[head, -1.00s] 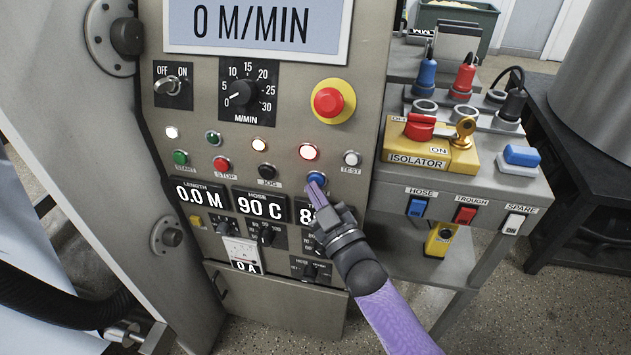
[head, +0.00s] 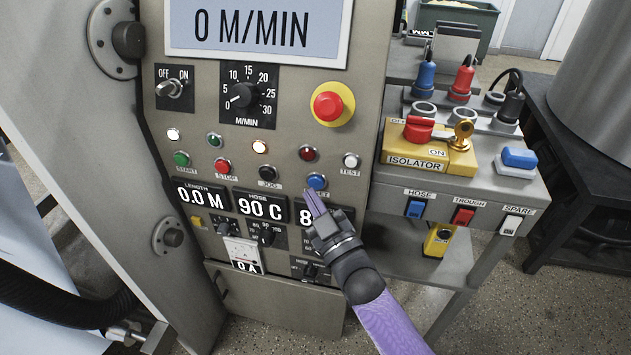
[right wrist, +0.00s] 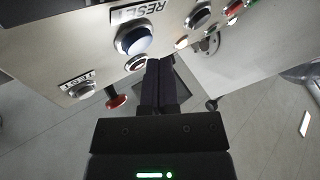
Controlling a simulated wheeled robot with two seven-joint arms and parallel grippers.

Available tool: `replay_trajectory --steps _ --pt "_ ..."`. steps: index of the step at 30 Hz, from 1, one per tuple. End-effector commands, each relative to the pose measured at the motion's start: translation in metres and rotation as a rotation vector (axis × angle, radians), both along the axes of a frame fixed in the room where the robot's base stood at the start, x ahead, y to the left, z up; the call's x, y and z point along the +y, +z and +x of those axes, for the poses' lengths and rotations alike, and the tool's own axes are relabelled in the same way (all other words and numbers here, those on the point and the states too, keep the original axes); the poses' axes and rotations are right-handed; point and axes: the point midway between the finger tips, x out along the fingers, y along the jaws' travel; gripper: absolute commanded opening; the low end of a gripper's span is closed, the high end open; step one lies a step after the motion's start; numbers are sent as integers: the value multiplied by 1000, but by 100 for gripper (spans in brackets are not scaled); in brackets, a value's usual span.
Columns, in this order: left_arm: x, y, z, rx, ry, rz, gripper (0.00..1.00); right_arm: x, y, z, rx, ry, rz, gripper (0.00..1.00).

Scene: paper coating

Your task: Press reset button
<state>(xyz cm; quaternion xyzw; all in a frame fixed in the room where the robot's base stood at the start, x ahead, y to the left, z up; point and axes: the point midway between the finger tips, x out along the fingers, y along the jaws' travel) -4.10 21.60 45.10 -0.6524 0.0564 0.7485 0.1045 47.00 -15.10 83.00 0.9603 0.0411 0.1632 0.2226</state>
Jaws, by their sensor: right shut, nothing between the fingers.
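The blue reset button (head: 316,182) sits on the control panel in the lower button row, between the jog and test buttons. In the right wrist view the reset button (right wrist: 134,38) shows beside its RESET label, left of the fingertips. My right gripper (head: 311,196) is shut and empty, with its fingertips just below the button in the head view. A small gap shows between the tips and the button. The fingers partly cover the reset label in the head view. My left gripper is not in view.
A red emergency stop (head: 328,105) sits above on a yellow ring. The isolator (head: 428,150) stands on a side shelf at right. The display reads 0 M/MIN.

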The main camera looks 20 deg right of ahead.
Motion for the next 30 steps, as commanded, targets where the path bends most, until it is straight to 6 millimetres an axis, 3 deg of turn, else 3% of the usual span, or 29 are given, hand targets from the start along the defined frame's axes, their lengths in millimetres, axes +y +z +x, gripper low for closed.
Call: replay_trajectory --steps 5,18,30 --pt "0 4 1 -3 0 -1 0 3 1 -4 -1 1 1 0" --pt "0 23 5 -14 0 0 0 26 2 -39 -1 0 0 0" --pt "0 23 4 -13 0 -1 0 28 0 -41 0 0 -1 0"
